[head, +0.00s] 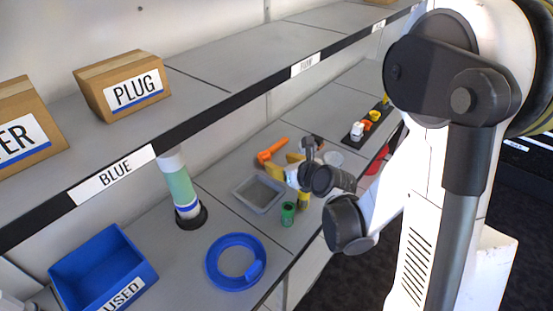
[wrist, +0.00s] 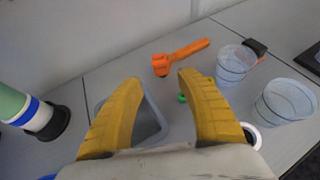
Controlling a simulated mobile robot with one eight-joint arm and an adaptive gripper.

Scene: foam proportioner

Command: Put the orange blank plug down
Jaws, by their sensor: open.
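My gripper (wrist: 159,78) is open, its two yellow fingers spread with nothing visible between the tips. In the head view my gripper (head: 298,180) is above the bench, beside the grey tray (head: 258,194), and is partly hidden by my wrist. An orange piece with a long handle (wrist: 182,57) lies on the bench beyond the fingertips; it also shows in the head view (head: 270,151). Smaller orange pieces (head: 367,125) sit in a black rack farther back. I cannot tell which orange piece, if any, is the blank plug.
The grey tray (wrist: 149,122) is partly behind the fingers. Two clear cups (wrist: 235,64) (wrist: 284,101) stand to the right. A green cup (head: 288,214), a blue ring (head: 236,262), a blue bin (head: 103,266) and a green-and-white cylinder (head: 180,187) stand nearer. A shelf edge (head: 225,105) overhangs the bench.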

